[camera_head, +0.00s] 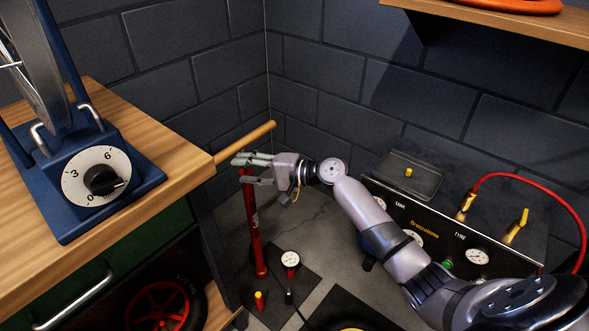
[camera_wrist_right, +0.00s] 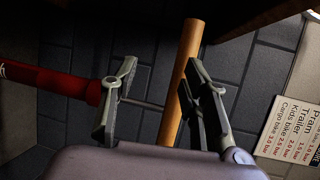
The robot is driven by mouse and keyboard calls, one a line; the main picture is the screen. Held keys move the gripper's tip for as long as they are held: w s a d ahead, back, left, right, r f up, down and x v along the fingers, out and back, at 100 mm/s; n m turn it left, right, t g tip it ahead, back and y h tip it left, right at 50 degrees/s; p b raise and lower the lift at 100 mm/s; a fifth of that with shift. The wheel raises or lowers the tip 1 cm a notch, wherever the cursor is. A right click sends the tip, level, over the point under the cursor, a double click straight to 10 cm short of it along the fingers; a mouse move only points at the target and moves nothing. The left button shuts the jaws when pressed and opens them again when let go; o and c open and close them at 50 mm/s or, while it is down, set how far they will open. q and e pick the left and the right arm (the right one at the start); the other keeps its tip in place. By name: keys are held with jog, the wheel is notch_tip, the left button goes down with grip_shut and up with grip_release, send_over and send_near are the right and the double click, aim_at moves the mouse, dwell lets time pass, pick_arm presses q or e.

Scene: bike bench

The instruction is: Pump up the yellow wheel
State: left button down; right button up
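The red floor pump (camera_head: 254,230) stands upright on a dark base plate. Its wooden handle (camera_head: 246,144) is raised on a thin rod. My right gripper (camera_head: 252,170) is at the top of the pump, just under the handle. In the right wrist view the handle (camera_wrist_right: 184,75) lies between the spread fingers of my right gripper (camera_wrist_right: 160,100), close to the right-hand pair, with a gap to the left finger. A yellow curved edge (camera_head: 352,328), possibly the yellow wheel, shows at the bottom of the head view, mostly cut off. My left gripper is out of view.
A wooden bench (camera_head: 150,185) with a blue dial stand (camera_head: 85,170) is at left; a red wheel (camera_head: 158,306) sits below. A compressor box (camera_head: 430,225) with gauges and a red hose (camera_head: 570,200) stands at right. A pump gauge (camera_head: 290,259) is low beside the barrel.

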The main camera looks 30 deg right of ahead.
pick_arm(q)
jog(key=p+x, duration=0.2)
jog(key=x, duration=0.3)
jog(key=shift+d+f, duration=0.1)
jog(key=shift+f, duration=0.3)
pick_arm(e)
jog(key=v, duration=1.2)
jog(key=shift+s+d+r, duration=0.2)
jog(key=shift+r, duration=0.05)
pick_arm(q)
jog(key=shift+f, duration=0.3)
pick_arm(e)
jog(key=v, duration=1.2)
